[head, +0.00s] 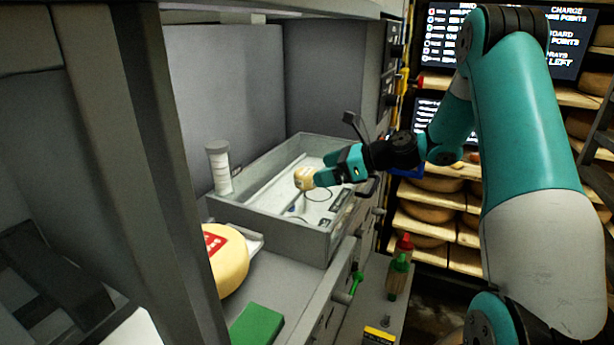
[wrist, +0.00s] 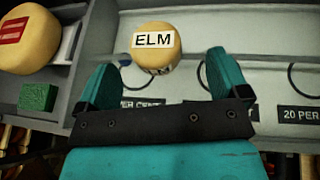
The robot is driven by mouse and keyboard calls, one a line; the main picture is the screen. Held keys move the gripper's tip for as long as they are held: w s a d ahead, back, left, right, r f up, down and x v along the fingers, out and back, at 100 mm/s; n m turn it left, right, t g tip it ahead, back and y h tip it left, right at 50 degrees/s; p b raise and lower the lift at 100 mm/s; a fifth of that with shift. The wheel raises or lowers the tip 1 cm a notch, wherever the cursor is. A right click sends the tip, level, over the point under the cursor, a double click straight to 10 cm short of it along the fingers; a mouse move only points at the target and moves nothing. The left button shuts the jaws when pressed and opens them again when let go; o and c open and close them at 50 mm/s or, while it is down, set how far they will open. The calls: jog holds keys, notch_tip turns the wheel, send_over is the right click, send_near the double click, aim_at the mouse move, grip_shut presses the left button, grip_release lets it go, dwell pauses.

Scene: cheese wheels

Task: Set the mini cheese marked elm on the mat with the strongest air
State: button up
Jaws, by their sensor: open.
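The mini cheese (wrist: 157,58) is a small yellow round with a white label reading ELM. In the wrist view it lies just beyond and between the fingertips of my gripper (wrist: 163,66), nearer the left finger. My gripper is open, with a gap between each finger and the cheese. In the head view the cheese (head: 303,180) shows at the tip of my gripper (head: 316,178), over the grey tray (head: 270,232). Dark curved outlines (wrist: 291,78) lie on the pale tray floor. One label (wrist: 300,115) reads "20 PER", cut off; another reading "PER CENT" is partly hidden by my gripper.
A large yellow cheese (head: 228,262) with a red label and a green block (head: 257,325) sit left of the tray. A white cylinder (head: 218,168) stands at its back left corner. Tray walls surround the work area.

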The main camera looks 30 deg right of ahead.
aim_at(307, 175)
jog(key=shift+p+x, duration=0.85)
jog(key=shift+x, duration=1.85)
jog(key=shift+s+a, duration=0.2)
jog(key=c, duration=1.1)
